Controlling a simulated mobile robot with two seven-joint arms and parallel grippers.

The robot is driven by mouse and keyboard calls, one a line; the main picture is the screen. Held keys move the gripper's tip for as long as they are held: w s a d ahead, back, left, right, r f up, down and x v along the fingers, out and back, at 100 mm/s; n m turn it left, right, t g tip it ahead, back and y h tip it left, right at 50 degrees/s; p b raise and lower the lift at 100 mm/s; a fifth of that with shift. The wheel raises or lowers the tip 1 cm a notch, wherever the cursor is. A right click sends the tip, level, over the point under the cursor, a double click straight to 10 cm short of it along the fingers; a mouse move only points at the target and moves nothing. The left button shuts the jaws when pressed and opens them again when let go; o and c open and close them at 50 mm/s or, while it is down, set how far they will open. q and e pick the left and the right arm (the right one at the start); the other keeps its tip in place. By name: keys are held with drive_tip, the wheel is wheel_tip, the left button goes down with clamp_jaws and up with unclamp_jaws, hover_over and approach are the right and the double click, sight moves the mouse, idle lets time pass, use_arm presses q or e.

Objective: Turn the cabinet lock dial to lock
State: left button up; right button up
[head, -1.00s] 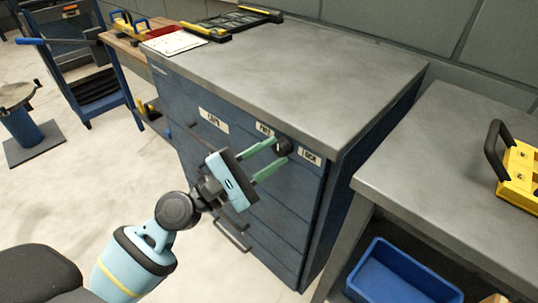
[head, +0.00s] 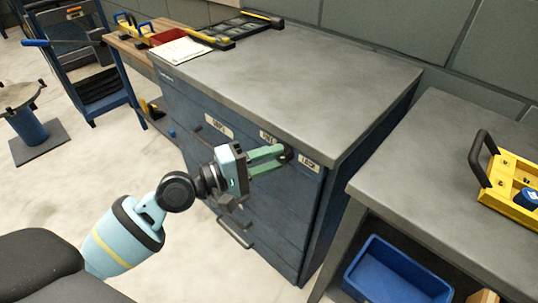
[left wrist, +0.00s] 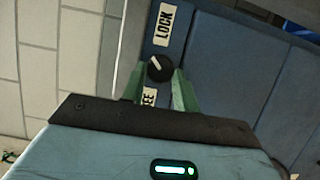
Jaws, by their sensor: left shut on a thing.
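The lock dial (head: 286,154) is a small black knob on the blue cabinet's (head: 262,205) front, just below the top. In the left wrist view the dial (left wrist: 159,70) shows a white pointer line aimed to the upper left. The LOCK label (left wrist: 165,24) is above it there, and the FREE label (left wrist: 148,97), partly hidden, is below. In the head view FREE (head: 268,137) is left of the dial and LOCK (head: 309,162) right. My left gripper (head: 280,157) is shut on the dial, one green finger on each side. My right gripper is out of view.
The cabinet's grey top (head: 290,80) is mostly clear, with a black and yellow tray (head: 240,27) at its back. A bench (head: 430,185) at the right holds a yellow carrier (head: 510,185). A blue bin (head: 398,272) sits beneath.

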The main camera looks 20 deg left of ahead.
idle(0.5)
use_arm(q)
drive_tip(key=o, duration=1)
drive_tip(key=shift+s+a+f, duration=0.1)
drive_tip(key=shift+s+a, duration=0.25)
drive_tip(key=shift+s, duration=0.05)
drive_tip(key=shift+b+v, duration=1)
drive_tip(key=shift+v, duration=2.35)
